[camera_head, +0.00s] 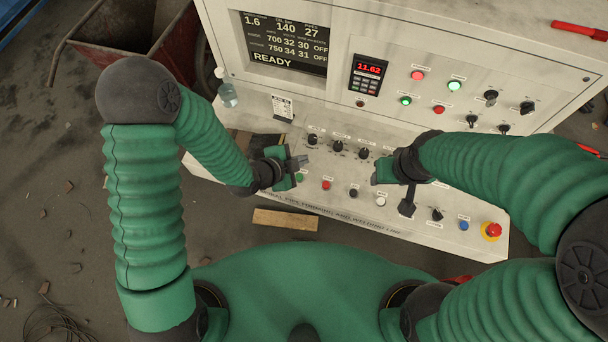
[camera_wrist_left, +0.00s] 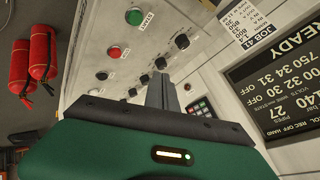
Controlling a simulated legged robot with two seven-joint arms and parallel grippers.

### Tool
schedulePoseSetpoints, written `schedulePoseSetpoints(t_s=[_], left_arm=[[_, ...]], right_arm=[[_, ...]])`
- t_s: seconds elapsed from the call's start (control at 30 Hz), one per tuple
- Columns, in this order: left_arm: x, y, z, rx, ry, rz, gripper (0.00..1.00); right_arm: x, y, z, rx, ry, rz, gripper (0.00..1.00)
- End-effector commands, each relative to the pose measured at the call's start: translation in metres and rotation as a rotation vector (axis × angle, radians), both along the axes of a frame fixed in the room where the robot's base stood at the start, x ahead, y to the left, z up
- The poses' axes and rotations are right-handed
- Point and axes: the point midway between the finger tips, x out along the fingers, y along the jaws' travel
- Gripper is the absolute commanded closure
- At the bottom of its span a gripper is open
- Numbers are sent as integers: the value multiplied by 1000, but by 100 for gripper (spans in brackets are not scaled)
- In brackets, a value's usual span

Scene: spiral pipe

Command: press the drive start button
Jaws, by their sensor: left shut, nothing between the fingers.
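The control panel's lower sloped desk holds a row of push buttons. A green button (camera_head: 299,177) is at its left end, beside my left gripper; the wrist view also shows this green button (camera_wrist_left: 134,17) at the top, with a small label by it. A red button (camera_head: 326,185) sits to its right and also shows in the wrist view (camera_wrist_left: 114,52). My left gripper (camera_head: 302,161) is shut and empty, above the desk near the green button; contact is not visible. My right gripper (camera_head: 378,174) hovers over the desk's middle; its fingers are not clear.
Black knobs (camera_head: 338,146) line the desk above the buttons. A blue button (camera_head: 463,225) and a red emergency stop (camera_head: 492,230) are at the right. The display (camera_head: 285,42) reads READY. A wooden plank (camera_head: 285,219) lies on the floor in front.

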Motion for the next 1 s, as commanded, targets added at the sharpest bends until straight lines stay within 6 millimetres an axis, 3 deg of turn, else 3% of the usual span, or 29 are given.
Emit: schedulePoseSetpoints(t_s=[0.53, 1.0], left_arm=[[0, -4, -78, 7, 2, 4, 100], [0, 2, -84, 1, 2, 4, 100]], right_arm=[[0, 1, -64, 0, 0, 1, 49], [0, 1, -69, 0, 0, 1, 49]])
